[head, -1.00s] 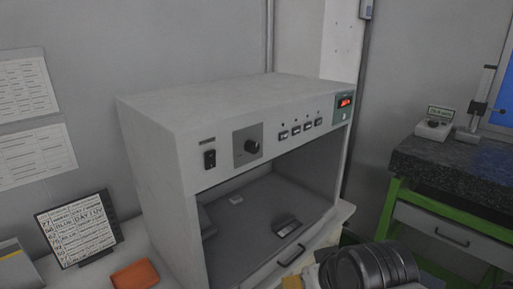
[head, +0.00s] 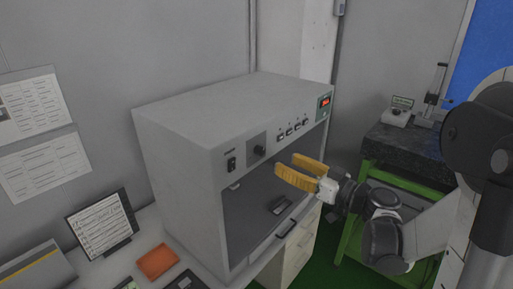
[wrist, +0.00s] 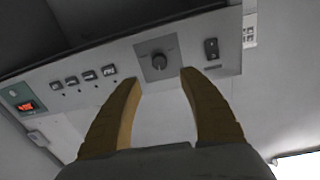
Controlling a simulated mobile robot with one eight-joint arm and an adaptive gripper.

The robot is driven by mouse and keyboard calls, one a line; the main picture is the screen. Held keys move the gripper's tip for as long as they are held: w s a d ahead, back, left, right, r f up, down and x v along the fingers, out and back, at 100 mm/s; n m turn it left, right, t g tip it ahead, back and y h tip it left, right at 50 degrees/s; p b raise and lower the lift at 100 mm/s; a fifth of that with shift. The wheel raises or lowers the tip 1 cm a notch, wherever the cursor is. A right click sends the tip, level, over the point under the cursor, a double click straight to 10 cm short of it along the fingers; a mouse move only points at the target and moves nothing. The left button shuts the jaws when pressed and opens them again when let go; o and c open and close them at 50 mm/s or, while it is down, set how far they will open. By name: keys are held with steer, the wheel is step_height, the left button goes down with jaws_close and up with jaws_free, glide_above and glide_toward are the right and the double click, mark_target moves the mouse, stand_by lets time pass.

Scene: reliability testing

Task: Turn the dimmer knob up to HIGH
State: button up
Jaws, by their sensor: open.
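The dimmer knob (head: 259,150) is a small dark round knob on a grey square plate (head: 257,145) on the front panel of a light grey cabinet (head: 190,125). In the wrist view the knob (wrist: 159,61) shows beyond and between my fingertips. My gripper (head: 299,167) has yellow fingers and is open and empty, in front of the cabinet opening, to the right of and slightly below the knob. It also shows in the wrist view (wrist: 160,80). The fingers appear apart from the knob. The knob's markings are too small to read.
A black rocker switch (head: 231,164) is on one side of the knob and several buttons (head: 293,129) are on the other. A red-lit display (head: 325,102) is at the panel's end. An orange item (head: 157,261) and a framed card (head: 102,223) sit on the bench at left.

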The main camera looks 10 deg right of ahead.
mark_target(263, 152)
steer(key=x, duration=1)
steer(key=shift+w, duration=0.1)
jaws_close()
